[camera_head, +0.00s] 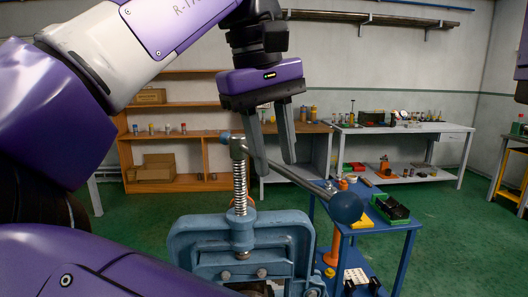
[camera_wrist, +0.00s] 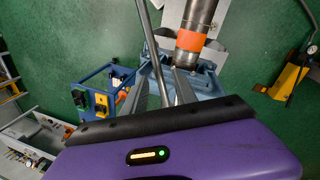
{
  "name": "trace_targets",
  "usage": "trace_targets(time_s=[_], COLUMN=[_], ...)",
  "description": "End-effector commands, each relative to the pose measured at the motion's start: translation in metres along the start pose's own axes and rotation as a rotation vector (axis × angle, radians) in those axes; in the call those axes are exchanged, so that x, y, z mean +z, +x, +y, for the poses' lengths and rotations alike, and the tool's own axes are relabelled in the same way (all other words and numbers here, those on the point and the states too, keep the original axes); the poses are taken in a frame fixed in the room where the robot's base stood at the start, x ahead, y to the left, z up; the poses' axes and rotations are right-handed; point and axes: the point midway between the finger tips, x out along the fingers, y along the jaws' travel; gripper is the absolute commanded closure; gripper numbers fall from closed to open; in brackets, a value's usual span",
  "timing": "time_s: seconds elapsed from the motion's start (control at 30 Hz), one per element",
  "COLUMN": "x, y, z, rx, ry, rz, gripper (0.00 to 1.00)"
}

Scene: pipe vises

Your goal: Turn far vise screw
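A blue pipe vise (camera_head: 190,245) stands low in the centre of the head view; its frame also shows in the wrist view (camera_wrist: 208,85). An upright threaded screw (camera_head: 240,185) rises from it. A slanted handle bar (camera_head: 300,181) crosses the screw's top, with a blue ball (camera_head: 346,207) at its near right end. My gripper (camera_head: 275,166) points down over the bar, right of the screw, fingers apart. In the wrist view the bar (camera_wrist: 157,52) runs between the fingers; contact cannot be told. A grey pipe with an orange band (camera_wrist: 192,40) lies beside it.
A blue cart (camera_head: 400,228) with bins stands right of the vise. Wooden shelves (camera_head: 205,150) and a grey workbench (camera_head: 400,129) line the back wall. Green floor is open at the right. A yellow stand (camera_wrist: 292,77) shows in the wrist view.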

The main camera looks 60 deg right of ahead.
Motion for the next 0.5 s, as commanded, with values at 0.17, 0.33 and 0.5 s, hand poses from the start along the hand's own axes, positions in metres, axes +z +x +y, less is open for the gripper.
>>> trace_targets(time_s=[0.17,0.33,0.5], x=[0.0,0.0,0.0001], y=[-0.0003,-0.0004,-0.0005], z=[0.0,0.0,0.0], rx=[0.0,0.0,0.0], ry=[0.0,0.0,0.001], rz=[0.0,0.0,0.0], gripper=[0.82,1.0,1.0])
